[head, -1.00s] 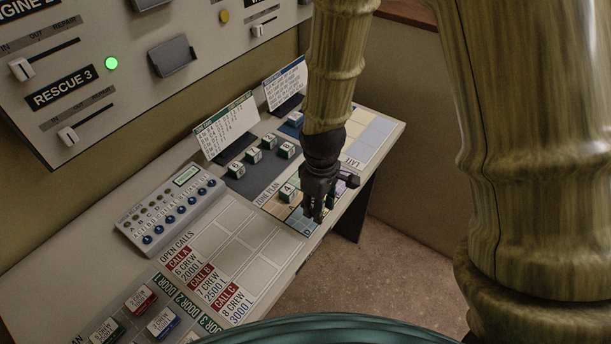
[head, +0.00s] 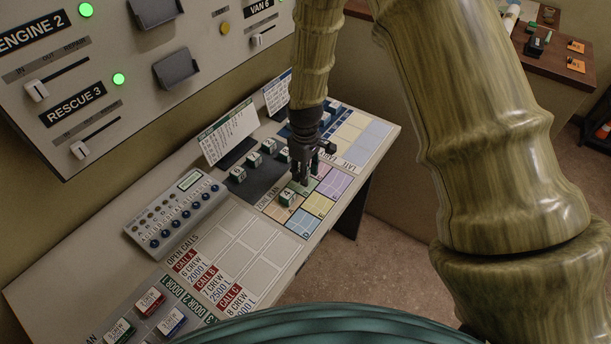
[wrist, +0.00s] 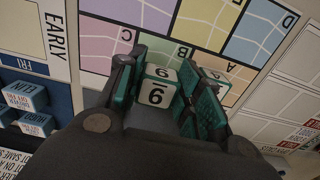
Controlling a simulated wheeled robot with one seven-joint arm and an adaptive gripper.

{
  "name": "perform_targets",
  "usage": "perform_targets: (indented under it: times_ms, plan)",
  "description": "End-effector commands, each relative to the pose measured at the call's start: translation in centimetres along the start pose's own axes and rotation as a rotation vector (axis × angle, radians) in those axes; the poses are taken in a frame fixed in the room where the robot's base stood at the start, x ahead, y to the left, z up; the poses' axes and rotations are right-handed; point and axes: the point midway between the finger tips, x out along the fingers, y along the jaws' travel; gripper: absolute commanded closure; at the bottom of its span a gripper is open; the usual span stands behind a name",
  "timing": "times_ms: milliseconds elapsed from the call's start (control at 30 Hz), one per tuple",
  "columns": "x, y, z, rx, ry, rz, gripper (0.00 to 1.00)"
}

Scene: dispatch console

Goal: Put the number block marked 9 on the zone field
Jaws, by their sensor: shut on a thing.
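My gripper (head: 300,182) is shut on a green-and-white number block (wrist: 157,88), held between the two fingers in the wrist view. Its face reads like a 9 with a bar by it, though the turned view makes 6 and 9 hard to tell apart. In the head view the fingers hide it. The gripper is over the zone plan, near its green field B (wrist: 184,64); the height above the board is unclear. The block marked 4 (head: 286,198) stands on orange field A, close beside one finger.
Several number blocks (head: 254,160) stand on the dark strip behind the plan. Upright cards (head: 230,136) stand behind them. Blue blocks (wrist: 27,95) lie by the EARLY/FRI area. A keypad (head: 177,212) and the open-calls grid are to the left.

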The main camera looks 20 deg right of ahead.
Motion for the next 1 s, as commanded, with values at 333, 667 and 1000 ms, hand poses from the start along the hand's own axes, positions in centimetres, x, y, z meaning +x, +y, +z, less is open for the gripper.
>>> perform_targets:
  times_ms: [333, 667, 1000]
  plan:
    - [2.7, -0.1, 0.1, 0.001, -0.002, -0.001, 0.83]
    - [3.0, -0.1, 0.0, 0.0, 0.0, 0.0, 0.83]
    - [3.3, -0.1, 0.1, 0.0, 0.0, 0.0, 0.43]
